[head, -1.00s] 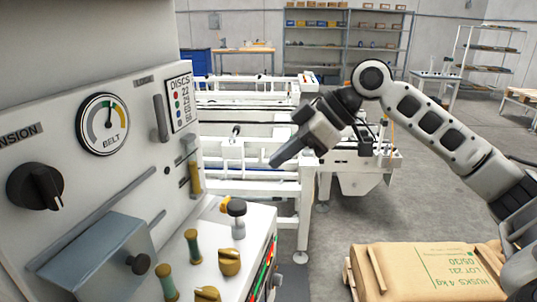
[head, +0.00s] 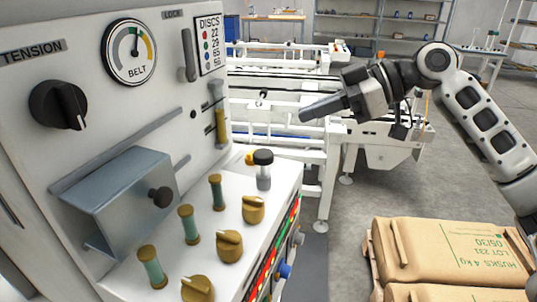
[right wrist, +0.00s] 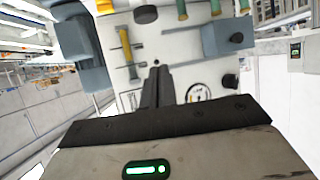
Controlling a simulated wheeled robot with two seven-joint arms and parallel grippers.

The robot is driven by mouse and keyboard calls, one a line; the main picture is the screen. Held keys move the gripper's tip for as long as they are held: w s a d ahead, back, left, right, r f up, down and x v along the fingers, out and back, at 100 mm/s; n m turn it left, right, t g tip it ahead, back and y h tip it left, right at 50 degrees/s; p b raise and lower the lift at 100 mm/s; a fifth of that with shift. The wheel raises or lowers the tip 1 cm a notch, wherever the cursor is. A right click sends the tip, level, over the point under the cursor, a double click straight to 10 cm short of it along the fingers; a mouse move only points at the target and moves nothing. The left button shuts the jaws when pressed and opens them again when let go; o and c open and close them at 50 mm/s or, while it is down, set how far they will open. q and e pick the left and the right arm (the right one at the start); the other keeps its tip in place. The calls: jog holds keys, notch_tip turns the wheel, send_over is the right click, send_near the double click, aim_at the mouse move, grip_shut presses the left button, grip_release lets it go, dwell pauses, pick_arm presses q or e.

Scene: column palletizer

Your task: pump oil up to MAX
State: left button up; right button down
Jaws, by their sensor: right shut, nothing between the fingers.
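A small pump with a black cap (head: 263,157) and a grey-white body stands upright on the white machine ledge. It also shows in the right wrist view as a black cap (right wrist: 145,14). A slim upright tube with yellow content (head: 220,126), apparently the oil sight glass, is on the panel behind it, and shows in the right wrist view (right wrist: 127,45). No MAX mark can be read. My right gripper (head: 304,115) is shut and empty, up and to the right of the black cap and apart from it. Its fingers (right wrist: 158,72) point toward the panel.
The panel holds a belt gauge (head: 130,52), a tension knob (head: 58,104) and a grey-blue box (head: 120,205). Several green tubes and brass knobs (head: 229,245) crowd the ledge. Sacks (head: 450,250) lie at lower right. A white conveyor frame (head: 280,105) stands behind.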

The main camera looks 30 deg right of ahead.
pick_arm(q)
jog(key=shift+w+d+f+b, duration=0.25)
jog(key=shift+d+b, duration=0.15)
jog(key=shift+b, duration=0.55)
pick_arm(e)
jog(key=d+t, duration=0.1)
jog(key=s+d+f+t+y, duration=0.1)
jog(key=shift+s+d+m+y, duration=0.2)
jog(key=shift+d+m+y, duration=0.1)
jog(key=shift+d, duration=0.05)
jog(key=p, duration=0.4)
send_over(273, 154)
notch_tip(273, 154, down, 2)
jog(key=shift+f, duration=0.2)
pick_arm(q)
jog(key=shift+s+a+r, duration=0.2)
jog(key=shift+a+r, duration=0.2)
jog(key=shift+r, duration=0.2)
pick_arm(e)
jog(key=shift+s+d+f, duration=0.15)
jog(key=shift+f, duration=2)
